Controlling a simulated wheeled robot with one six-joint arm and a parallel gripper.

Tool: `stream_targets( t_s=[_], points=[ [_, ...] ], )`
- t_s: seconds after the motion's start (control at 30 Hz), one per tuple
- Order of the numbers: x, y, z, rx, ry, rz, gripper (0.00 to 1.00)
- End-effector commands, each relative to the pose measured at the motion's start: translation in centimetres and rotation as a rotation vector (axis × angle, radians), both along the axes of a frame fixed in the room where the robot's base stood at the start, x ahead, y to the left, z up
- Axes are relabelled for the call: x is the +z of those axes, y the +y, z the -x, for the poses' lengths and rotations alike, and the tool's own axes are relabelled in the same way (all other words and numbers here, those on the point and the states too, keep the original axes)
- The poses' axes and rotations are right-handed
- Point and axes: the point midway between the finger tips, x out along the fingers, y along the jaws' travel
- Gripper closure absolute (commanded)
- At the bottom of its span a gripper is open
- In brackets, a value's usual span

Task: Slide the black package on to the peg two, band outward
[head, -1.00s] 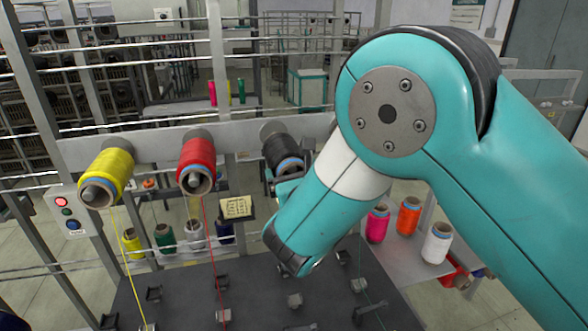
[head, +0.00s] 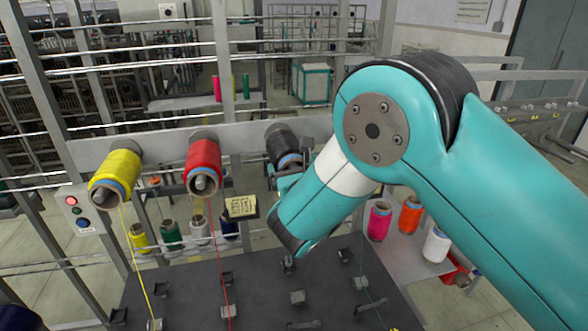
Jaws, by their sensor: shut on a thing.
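The black package (head: 281,142) is on the rail at the third position from the left, in line with the loaded pegs. Its blue band (head: 290,161) faces outward, toward me. My gripper (head: 291,174) is shut on the package at its outer end, mostly hidden behind my own wrist. The peg inside or behind the package is hidden, so I cannot tell how far on it sits. A yellow package (head: 116,173) and a red package (head: 203,165) sit on the pegs to the left, bands outward.
Yellow and red threads run down from their packages to the dark panel (head: 255,285) with small guides. A control box (head: 79,209) is at the left, a yellow label (head: 240,206) below the rail. Pink, orange and white packages (head: 436,244) stand on a shelf at the right.

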Motion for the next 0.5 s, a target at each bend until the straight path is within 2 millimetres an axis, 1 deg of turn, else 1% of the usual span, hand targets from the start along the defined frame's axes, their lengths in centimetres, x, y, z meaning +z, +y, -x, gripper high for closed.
stream_targets(
  t_s=[0.13, 0.5],
  points=[
    [0.04, 0.19, -0.56, 0.0, -0.002, -0.001, 0.54],
    [0.05, 0.22, -0.64, 0.001, -0.002, -0.001, 0.54]
  ],
)
